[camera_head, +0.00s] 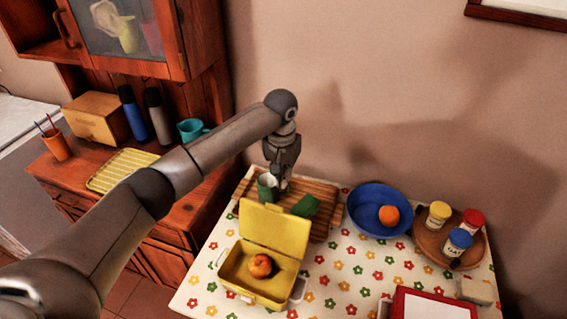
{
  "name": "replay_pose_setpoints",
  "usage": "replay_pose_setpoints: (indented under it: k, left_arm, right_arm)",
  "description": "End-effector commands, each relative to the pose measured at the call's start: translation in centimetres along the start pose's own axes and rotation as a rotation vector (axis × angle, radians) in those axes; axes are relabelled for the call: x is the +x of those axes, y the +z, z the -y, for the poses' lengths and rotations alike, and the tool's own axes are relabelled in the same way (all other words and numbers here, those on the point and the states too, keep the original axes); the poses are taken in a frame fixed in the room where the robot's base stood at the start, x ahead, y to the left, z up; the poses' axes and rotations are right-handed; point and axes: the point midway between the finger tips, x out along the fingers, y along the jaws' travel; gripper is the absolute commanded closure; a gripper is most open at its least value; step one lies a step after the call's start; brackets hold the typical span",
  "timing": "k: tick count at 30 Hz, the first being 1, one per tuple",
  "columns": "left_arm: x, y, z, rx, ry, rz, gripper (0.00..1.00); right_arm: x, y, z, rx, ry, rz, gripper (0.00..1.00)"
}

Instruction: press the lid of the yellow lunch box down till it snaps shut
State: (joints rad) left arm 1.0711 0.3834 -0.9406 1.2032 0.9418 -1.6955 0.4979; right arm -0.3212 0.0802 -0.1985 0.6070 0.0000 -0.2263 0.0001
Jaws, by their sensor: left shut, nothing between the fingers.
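The yellow lunch box (244,290) stands near the front left of the flowered table. Its yellow lid (274,229) is raised, standing up at the back edge. An orange-red fruit (260,266) lies inside the box. My left gripper (284,186) is shut and empty, pointing down over the wooden board behind the lunch box. It is beyond the lid and apart from it. My left arm crosses the picture from the lower left. My right gripper is not in view.
A green cup (267,187) and a dark green item (306,206) are close to my left gripper on the wooden board (322,192). To the right are a blue bowl (362,208) with an orange and a round tray (432,240) with jars. A red-framed white board (432,305) lies at the front right.

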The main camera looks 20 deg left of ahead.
Motion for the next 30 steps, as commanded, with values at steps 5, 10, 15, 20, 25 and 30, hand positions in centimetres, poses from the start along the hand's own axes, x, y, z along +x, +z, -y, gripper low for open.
replay_pose_setpoints:
  k: [5,10,15,20,25,30]
  left_arm:
    - [3.8,0.1,-0.1,-0.001,0.0,0.004,1.0]
    - [3.4,1.6,0.0,0.002,0.0,-0.001,1.0]
    - [3.0,3.0,0.1,0.001,-0.001,-0.001,1.0]
    - [2.9,3.7,0.0,0.001,0.0,-0.001,1.0]
    - [2.9,3.8,-0.1,0.001,0.0,-0.001,1.0]
    - [3.0,3.8,0.0,0.001,0.0,-0.001,1.0]
  right_arm:
    - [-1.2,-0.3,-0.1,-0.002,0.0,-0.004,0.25]
    - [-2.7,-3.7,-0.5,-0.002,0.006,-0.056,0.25]
    - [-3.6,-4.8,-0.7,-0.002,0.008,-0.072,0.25]
    - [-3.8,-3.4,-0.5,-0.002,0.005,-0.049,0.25]
    - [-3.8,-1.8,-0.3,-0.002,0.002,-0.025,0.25]
    - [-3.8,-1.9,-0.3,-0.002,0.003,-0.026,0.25]
